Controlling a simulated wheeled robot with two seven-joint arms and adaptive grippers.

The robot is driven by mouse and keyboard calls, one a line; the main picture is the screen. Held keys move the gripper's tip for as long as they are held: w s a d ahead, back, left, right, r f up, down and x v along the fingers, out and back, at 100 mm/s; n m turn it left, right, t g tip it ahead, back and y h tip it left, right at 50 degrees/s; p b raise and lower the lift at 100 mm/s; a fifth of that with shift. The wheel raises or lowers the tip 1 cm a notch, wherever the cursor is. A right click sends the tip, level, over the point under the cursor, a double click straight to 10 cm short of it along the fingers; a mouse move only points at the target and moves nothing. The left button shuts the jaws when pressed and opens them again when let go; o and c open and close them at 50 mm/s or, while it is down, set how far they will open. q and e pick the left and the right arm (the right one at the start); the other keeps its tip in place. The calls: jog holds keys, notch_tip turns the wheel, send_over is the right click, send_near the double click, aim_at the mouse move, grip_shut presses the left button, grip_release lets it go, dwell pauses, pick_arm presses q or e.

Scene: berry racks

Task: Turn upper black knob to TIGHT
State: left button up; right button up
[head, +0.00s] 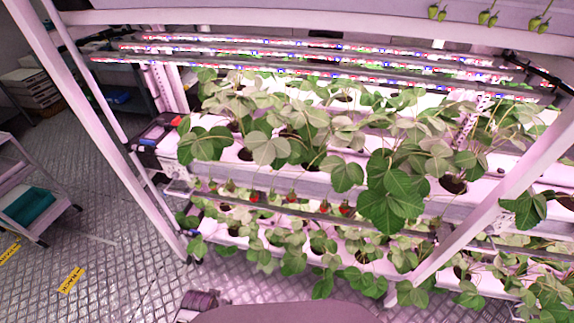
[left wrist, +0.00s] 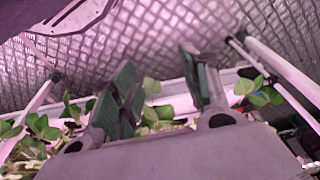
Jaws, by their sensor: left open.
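I cannot make out a black knob or a TIGHT marking in either view. A dark box with a little red on it (head: 157,132) sits at the left end of the plant rack; its details are too small to read. A black fitting (head: 540,72) shows at the upper right of the rack. My left gripper (left wrist: 160,82) is open in the left wrist view, with its dark green pads apart and nothing seen between them. Leaves and the textured metal floor show beyond it. Neither gripper shows in the head view.
The rack holds tiers of leafy strawberry plants in white channels (head: 285,178), under light strips (head: 330,62). A pale post (head: 95,120) stands at the left and a slanted one (head: 490,205) at the right.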

pick_arm(q)
notch_tip(320, 180, up, 26)
jog(key=t, duration=0.1)
jog(key=w+d+r+t+h, duration=0.1)
jog(key=w+d+r+t, duration=0.1)
jog(key=w+d+r, duration=0.35)
jog(key=w+d+r+t, duration=0.1)
jog(key=w+d+r, duration=0.1)
jog(key=w+r, duration=0.5)
jog(key=w+d+r+t+h, duration=0.15)
jog(key=w+d+r, duration=0.3)
jog(key=r, duration=0.45)
jog(key=w+d+r+t, duration=0.25)
jog(key=d+r, duration=0.25)
jog(key=r, duration=0.4)
jog(key=s+d+r+t, duration=0.2)
jog(key=s+d+r, duration=0.2)
jog(key=r, duration=0.7)
jog(key=s+d+r+m+t+h, duration=0.1)
jog(key=s+d+r+t, duration=0.1)
jog(key=s+d+r, duration=0.2)
jog(key=s+d+r+m+t+h, duration=0.1)
jog(key=s+d+r, duration=0.3)
jog(key=r, duration=1.5)
jog(key=d+t, duration=0.1)
jog(key=d, duration=0.3)
jog(key=shift+d+r+t, duration=0.25)
jog(key=shift+d+t, duration=0.1)
jog(key=shift+t, duration=0.05)
jog(key=shift+w, duration=0.15)
